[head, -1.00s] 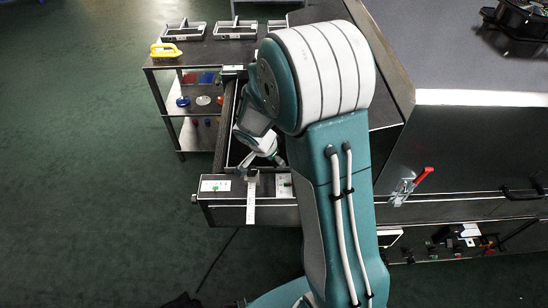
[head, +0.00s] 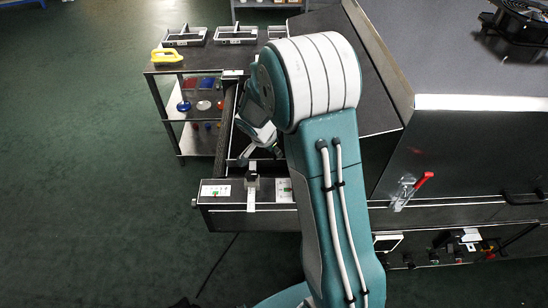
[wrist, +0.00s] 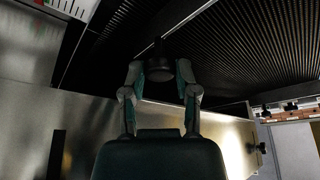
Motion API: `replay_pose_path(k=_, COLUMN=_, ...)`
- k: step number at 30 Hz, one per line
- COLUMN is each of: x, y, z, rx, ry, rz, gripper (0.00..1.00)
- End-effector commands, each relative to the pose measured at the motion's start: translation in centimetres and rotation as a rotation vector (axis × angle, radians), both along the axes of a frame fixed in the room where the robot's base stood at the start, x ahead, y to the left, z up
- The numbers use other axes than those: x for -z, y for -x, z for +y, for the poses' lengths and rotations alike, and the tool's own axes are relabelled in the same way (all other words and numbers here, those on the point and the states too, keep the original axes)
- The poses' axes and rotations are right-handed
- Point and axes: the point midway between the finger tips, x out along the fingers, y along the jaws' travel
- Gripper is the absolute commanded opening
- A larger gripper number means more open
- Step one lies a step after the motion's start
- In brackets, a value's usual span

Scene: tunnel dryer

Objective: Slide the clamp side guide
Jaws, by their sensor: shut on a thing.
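The side guide (head: 251,195) is a narrow silver bar on the front panel of the open conveyor section in the head view. A dark part shows at its back end. My gripper (head: 254,157) is low at that back end, partly hidden by my own wrist. In the wrist view, my gripper (wrist: 159,72) has its two fingers on either side of a dark round knob (wrist: 156,62) and is shut on it. The knob seems to belong to the guide, but the join is hidden.
A red-handled toggle clamp (head: 408,190) is on the machine housing to the right. Labels (head: 215,191) lie on the panel beside the guide. Open floor is at left.

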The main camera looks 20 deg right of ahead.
Motion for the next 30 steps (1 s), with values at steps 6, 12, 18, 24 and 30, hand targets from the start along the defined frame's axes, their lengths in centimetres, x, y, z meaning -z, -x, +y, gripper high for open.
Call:
replay_pose_path(k=6, x=0.3, y=0.0, z=0.0, rx=0.001, ry=-0.003, rz=0.006, gripper=0.0)
replay_pose_path(k=12, x=0.3, y=0.0, z=0.0, rx=0.001, ry=-0.002, rz=0.005, gripper=0.72)
replay_pose_path(k=18, x=0.2, y=0.0, z=0.0, rx=0.0, ry=-0.002, rz=0.004, gripper=0.72)
replay_pose_path(k=24, x=-0.2, y=0.0, z=0.1, rx=0.0, ry=-0.001, rz=0.001, gripper=0.72)
replay_pose_path(k=30, x=-3.0, y=0.3, z=1.1, rx=0.0, ry=0.0, rz=-0.002, gripper=0.72)
